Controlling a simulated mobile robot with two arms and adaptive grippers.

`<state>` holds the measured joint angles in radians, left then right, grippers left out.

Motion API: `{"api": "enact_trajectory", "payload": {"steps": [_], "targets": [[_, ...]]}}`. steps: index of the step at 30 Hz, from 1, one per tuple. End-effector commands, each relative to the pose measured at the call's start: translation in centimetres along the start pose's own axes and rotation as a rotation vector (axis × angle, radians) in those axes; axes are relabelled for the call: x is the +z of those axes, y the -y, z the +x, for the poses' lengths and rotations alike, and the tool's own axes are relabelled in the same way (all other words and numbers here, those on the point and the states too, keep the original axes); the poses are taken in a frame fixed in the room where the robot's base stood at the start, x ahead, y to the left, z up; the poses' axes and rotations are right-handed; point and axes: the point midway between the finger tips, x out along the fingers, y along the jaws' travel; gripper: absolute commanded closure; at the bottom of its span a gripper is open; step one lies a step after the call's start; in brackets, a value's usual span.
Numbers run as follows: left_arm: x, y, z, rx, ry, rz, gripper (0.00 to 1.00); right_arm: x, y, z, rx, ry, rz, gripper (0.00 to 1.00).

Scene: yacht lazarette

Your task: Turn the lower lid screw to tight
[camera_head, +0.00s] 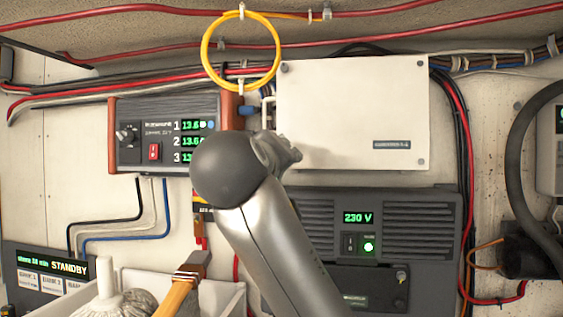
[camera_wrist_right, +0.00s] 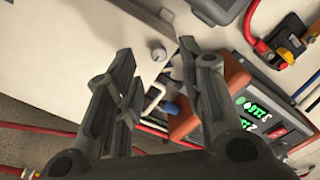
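The white box lid (camera_head: 350,110) is on the wall, with a round grey screw (camera_head: 283,68) at its upper left and another screw (camera_head: 421,162) at its lower right. My right gripper (camera_head: 291,150) is at the lid's lower left corner and hides that corner in the head view. In the right wrist view its two fingers stand apart, with nothing held. A round grey screw head (camera_wrist_right: 158,53), apparently the lower left one, shows between the fingertips on the white lid. Whether a finger touches it, I cannot tell. My left gripper is not in view.
A three-line display panel (camera_head: 165,132) is left of the lid, near a yellow cable loop (camera_head: 206,55). A dark 230 V unit (camera_head: 425,235) is below the lid. A white bin (camera_head: 222,298) with a wooden-handled brush (camera_head: 180,290) and a mop is at the bottom left.

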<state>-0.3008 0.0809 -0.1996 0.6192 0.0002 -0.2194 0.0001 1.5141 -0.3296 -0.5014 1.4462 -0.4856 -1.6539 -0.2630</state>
Motion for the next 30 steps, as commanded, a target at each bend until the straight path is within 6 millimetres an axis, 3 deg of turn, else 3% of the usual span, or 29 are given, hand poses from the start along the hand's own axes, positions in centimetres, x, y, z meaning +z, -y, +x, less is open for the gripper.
{"api": "enact_trajectory", "payload": {"steps": [6,12,30], "targets": [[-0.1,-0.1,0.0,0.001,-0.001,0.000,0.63,-0.1,0.1,-4.8,-0.002,-0.004,0.001,0.63],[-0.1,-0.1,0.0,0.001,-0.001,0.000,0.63,0.0,0.1,-7.3,-0.002,-0.001,0.000,0.63],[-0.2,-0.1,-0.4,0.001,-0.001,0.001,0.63,-0.3,-0.2,-7.9,-0.001,0.001,0.000,0.63]]}}
